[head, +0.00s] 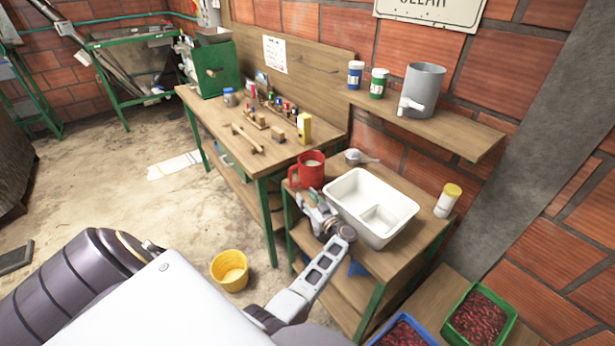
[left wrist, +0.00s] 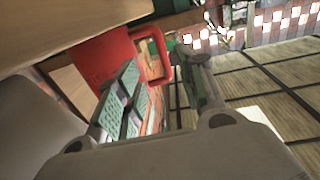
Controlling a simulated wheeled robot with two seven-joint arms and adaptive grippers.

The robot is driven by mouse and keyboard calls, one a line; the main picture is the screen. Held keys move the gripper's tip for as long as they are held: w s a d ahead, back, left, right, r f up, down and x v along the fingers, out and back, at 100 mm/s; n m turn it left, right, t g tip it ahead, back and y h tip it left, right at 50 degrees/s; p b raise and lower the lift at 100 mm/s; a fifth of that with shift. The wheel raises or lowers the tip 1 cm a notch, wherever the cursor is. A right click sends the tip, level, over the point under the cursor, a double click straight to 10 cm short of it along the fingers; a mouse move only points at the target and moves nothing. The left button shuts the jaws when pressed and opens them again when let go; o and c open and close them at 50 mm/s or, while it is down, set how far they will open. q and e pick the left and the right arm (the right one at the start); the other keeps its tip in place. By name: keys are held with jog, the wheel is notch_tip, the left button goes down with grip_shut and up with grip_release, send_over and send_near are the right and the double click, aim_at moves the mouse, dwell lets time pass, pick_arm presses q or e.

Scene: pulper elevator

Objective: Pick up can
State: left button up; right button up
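The red mug-like can (head: 305,174), with a handle and something pale inside, stands upright at the back left of the lower bench, beside a white basin. My left gripper (head: 317,202) is just in front of it, left of the basin. In the left wrist view the red can (left wrist: 104,57) is close ahead, with its handle seen between my two fingers (left wrist: 163,88). The fingers are apart, with a gap between them. I cannot tell whether either finger touches the handle. My right gripper is not in view.
The white basin (head: 347,199) lies close to the right of my gripper. A metal scoop (head: 355,157) lies behind the can. A yellow-lidded jar (head: 448,200) stands at the bench's right end. A yellow bucket (head: 229,271) stands on the floor. A shelf (head: 440,128) juts out above.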

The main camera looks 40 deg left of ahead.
aim_at(295, 185)
pick_arm(q)
jog(key=b+x, duration=0.4)
jog(key=x, duration=0.5)
jog(key=shift+a+b, duration=0.15)
jog(key=shift+b, duration=0.2)
jog(key=shift+b+x, duration=0.5)
jog(key=shift+x, duration=0.35)
jog(key=shift+c, duration=0.9)
grip_shut()
jog(key=shift+r, duration=0.1)
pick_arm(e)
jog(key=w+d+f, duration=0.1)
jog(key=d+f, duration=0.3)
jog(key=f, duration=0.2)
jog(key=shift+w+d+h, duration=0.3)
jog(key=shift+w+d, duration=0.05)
